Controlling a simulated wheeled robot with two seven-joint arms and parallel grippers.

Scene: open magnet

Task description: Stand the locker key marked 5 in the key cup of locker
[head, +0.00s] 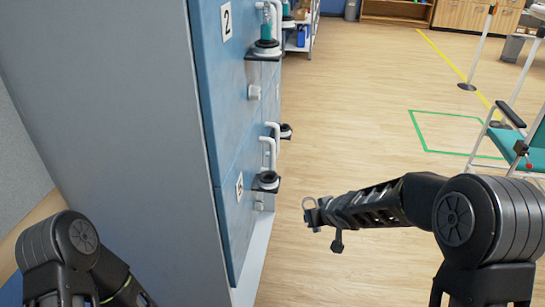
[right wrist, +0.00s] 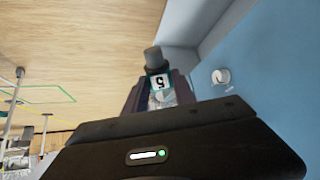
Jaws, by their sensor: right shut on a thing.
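My right gripper (head: 313,215) is shut on the locker key. In the right wrist view, the key's white tag (right wrist: 158,82) shows a 5, upside down, between the fingers (right wrist: 158,97), with a grey cylindrical end (right wrist: 153,56) beyond. In the head view a small ring (head: 308,203) shows at the fingertips. The blue locker door marked 5 (head: 239,187) is left of the gripper. A black key cup (head: 266,181) sticks out from it, below a white handle (head: 270,152). The cup looks empty; the gripper is apart from it, to its right. My left gripper is out of view.
The upper door marked 2 (head: 226,20) has a cup (head: 264,49) with a teal thing (head: 266,28) in it. Another cup (head: 286,131) sits farther along. A round white knob (right wrist: 220,76) is on the blue front. A teal chair (head: 520,145) stands right; the floor between is clear.

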